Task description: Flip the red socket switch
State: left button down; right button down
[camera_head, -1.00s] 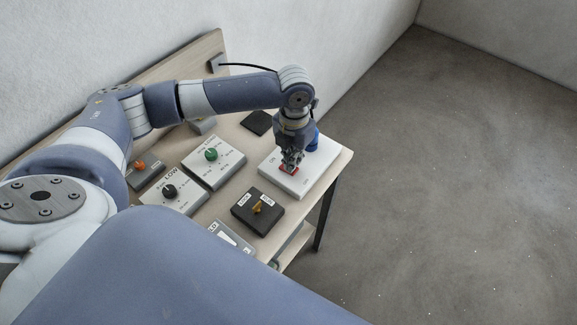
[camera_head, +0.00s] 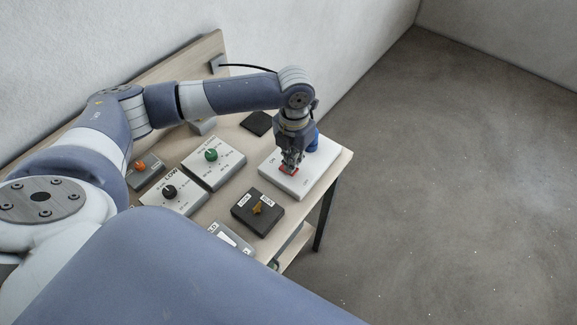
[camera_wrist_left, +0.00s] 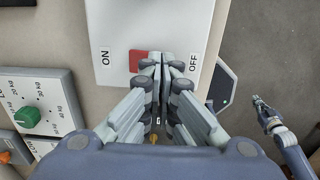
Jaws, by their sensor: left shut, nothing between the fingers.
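The red switch (camera_head: 289,170) sits in the white socket plate (camera_head: 285,184) at the right end of the table. In the left wrist view the red switch (camera_wrist_left: 139,61) lies between the ON and OFF labels of the white plate (camera_wrist_left: 180,22). My left gripper (camera_head: 290,168) points down at the switch. In the left wrist view its fingertips (camera_wrist_left: 158,66) are together, at the OFF side of the red square and partly covering it. Whether they touch it I cannot tell. My right gripper (camera_wrist_left: 262,104) shows small in the left wrist view, away from the plate.
A green-knob panel (camera_head: 226,167), a black-knob panel (camera_head: 180,204), a dark box with a yellow switch (camera_head: 270,217) and an orange-knob box (camera_head: 146,178) stand on the table. Open floor lies right.

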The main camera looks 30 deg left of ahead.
jog(key=shift+s, duration=0.3)
pick_arm(q)
jog(key=shift+f, duration=0.65)
pick_arm(e)
jog(key=shift+d+f, duration=0.2)
jog(key=shift+f, duration=0.1)
